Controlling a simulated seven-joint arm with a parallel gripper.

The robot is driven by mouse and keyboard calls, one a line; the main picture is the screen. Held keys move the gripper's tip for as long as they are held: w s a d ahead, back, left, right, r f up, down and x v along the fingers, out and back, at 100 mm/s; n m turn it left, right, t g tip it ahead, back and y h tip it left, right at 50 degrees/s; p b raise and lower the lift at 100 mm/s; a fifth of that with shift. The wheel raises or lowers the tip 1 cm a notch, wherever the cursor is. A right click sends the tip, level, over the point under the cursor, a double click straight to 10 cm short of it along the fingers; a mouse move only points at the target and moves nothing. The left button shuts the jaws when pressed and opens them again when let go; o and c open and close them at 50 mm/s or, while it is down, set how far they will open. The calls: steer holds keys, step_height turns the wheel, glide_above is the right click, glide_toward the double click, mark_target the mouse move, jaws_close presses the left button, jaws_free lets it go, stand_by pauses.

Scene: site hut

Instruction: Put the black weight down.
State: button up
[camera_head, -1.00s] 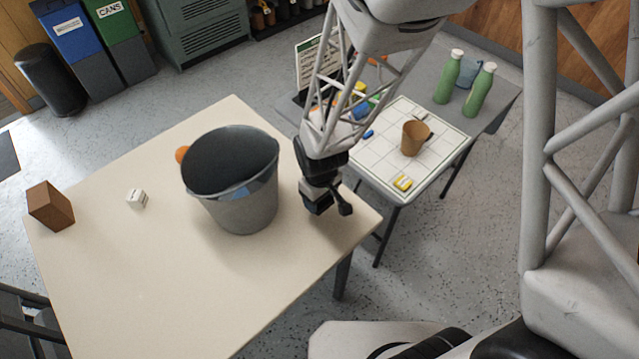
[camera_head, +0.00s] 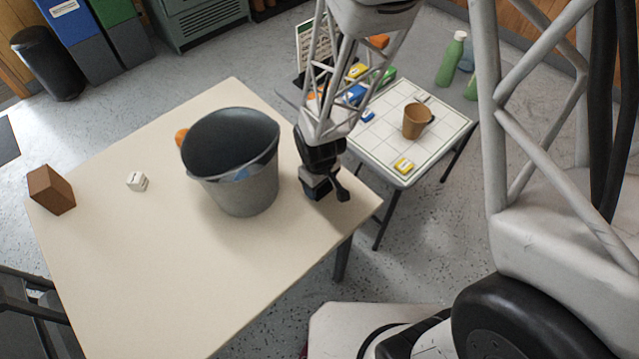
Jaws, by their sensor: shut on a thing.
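My gripper (camera_head: 325,184) is at the right end of the cream table, to the right of the grey bucket, pointing down. It is shut on a small dark block (camera_head: 317,193) at its tip, which looks like the black weight. The gripper's own dark parts hide much of it and blend with it. The block is close to the table top (camera_head: 150,270); I cannot tell whether it touches it.
The large grey bucket (camera_head: 245,190) stands just left of my gripper, with an orange thing (camera_head: 181,137) behind it. A white cube (camera_head: 137,181) and brown block (camera_head: 50,190) lie farther left. The front of the table is clear. A side table (camera_head: 385,150) holds a brown cup (camera_head: 416,121).

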steer(key=shift+f, duration=0.25)
steer(key=shift+f, duration=0.15)
steer(key=o, duration=1.2)
steer(key=shift+r, duration=6.2)
